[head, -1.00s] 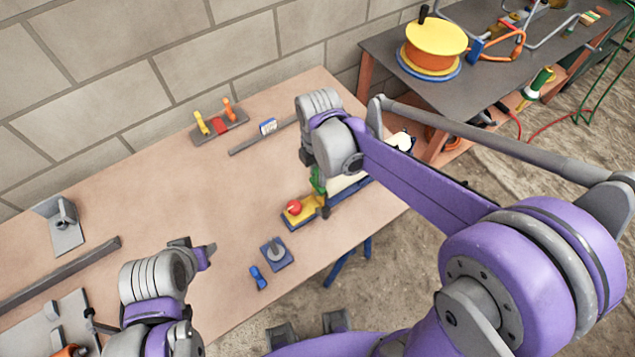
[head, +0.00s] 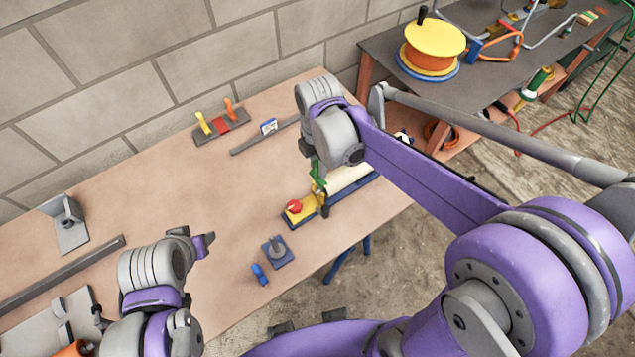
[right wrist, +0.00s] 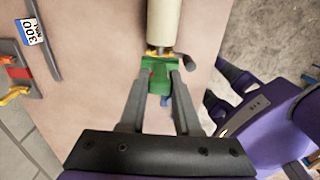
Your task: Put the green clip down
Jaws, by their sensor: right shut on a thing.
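The green clip (head: 318,172) shows below my right wrist in the head view, above the yellow end of a blue-based fixture. In the right wrist view the clip (right wrist: 158,66) sits between the two dark fingers of my right gripper (right wrist: 160,82), which is shut on it. The clip lies close to the end of a cream roller (right wrist: 161,25); I cannot tell if they touch. The fixture's red knob (head: 294,206) shows in the head view. My left gripper (head: 203,243) is over the near left of the bench; its jaw state is unclear.
The wooden bench (head: 160,180) is clear in its middle. A blue block with a grey peg (head: 277,252) and a small blue piece (head: 259,273) lie near the front edge. A rack with yellow and orange handles (head: 220,128) and a grey bar (head: 262,136) lie at the back.

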